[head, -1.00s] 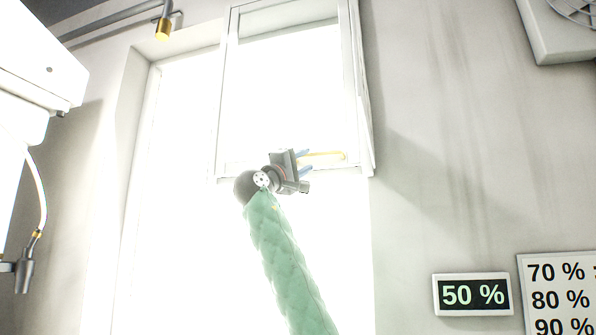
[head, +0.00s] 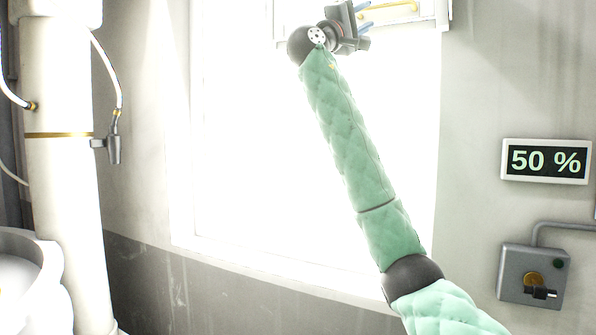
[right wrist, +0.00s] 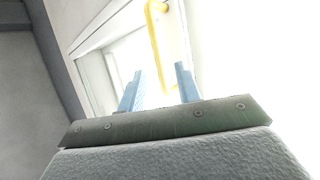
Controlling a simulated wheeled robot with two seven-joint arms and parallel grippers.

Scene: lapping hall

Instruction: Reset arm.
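My right arm, in a green quilted sleeve, reaches up across the bright window in the head view. My right gripper (head: 369,14) is at the top of that view, its two blue fingers pointing right. In the right wrist view the two fingers (right wrist: 158,84) stand apart with nothing between their tips, so it is open. A yellow window handle (head: 392,7) is just beyond the fingers in the head view. My left gripper is in neither view.
The window (head: 260,160) has a white frame. On the wall at right are a "50 %" display (head: 546,161) and a grey switch box (head: 532,275). A white column (head: 60,185) with a hose and a round basin (head: 30,255) stand at left.

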